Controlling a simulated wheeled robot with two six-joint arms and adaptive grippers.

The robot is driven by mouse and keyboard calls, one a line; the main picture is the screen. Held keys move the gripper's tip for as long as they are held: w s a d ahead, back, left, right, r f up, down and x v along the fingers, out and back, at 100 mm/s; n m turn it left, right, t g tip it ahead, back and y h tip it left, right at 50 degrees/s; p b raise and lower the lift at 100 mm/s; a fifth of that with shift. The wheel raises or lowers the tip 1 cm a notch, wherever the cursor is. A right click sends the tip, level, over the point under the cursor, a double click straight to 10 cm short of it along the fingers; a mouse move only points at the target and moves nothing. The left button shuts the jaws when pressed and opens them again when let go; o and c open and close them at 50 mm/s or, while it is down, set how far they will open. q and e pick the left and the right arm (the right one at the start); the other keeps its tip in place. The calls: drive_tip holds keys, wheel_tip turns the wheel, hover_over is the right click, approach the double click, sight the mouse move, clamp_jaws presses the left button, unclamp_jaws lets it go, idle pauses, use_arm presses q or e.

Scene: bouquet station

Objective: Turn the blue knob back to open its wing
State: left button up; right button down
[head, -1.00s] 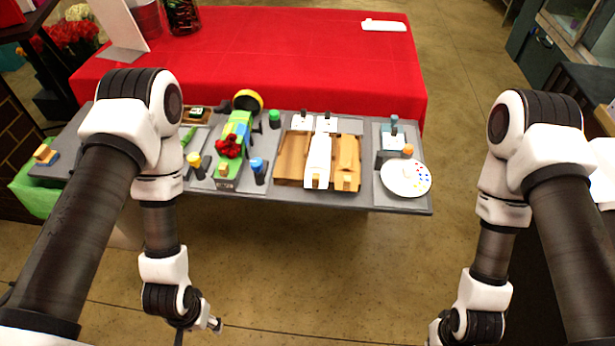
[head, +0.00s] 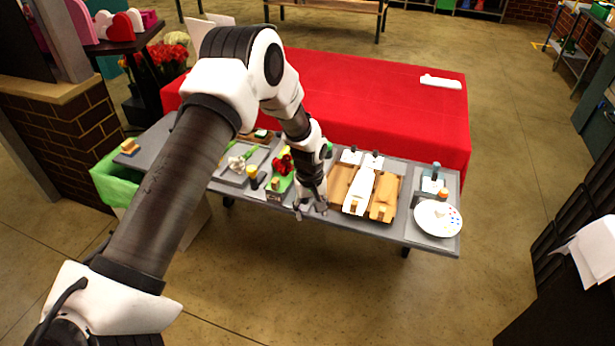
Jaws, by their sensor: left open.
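My left gripper (head: 311,206) is open and points down at the front edge of the grey work table (head: 340,221), just right of the green stand (head: 278,187) with the red flowers (head: 284,163). The blue-topped knob beside that stand is hidden behind my left wrist and gripper. I cannot tell whether the gripper touches it. A yellow-topped knob (head: 252,171) stands left of the stand, and a green-topped knob (head: 329,149) shows behind my wrist. My right gripper is out of view.
Wooden and white blocks (head: 358,190) lie right of the gripper. A round white palette (head: 437,218), an orange-topped knob (head: 443,194) and a blue-grey-topped post (head: 435,169) are at the right end. A red-covered table (head: 390,105) stands behind. Open floor lies in front.

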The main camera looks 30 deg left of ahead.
use_arm(q)
drive_tip(key=w+a+r+n, duration=0.1)
drive_tip(key=w+a+r, duration=0.1)
drive_tip(key=r, duration=0.1)
drive_tip(key=w+a+r+n, duration=0.1)
drive_tip(key=a+r, duration=0.1)
drive_tip(key=r, duration=0.2)
drive_tip(key=w+a+r+n, duration=0.1)
drive_tip(key=w+a+r, duration=0.1)
drive_tip(key=r, duration=0.2)
drive_tip(key=shift+w+r+p, duration=0.25)
drive_tip(key=shift+w+p, duration=0.05)
drive_tip(key=shift+w, duration=0.05)
drive_tip(key=shift+a+f, duration=0.1)
drive_tip(key=shift+f, duration=0.3)
wheel_tip(320, 180, down, 7)
drive_tip(key=shift+p, duration=1.05)
clamp_jaws()
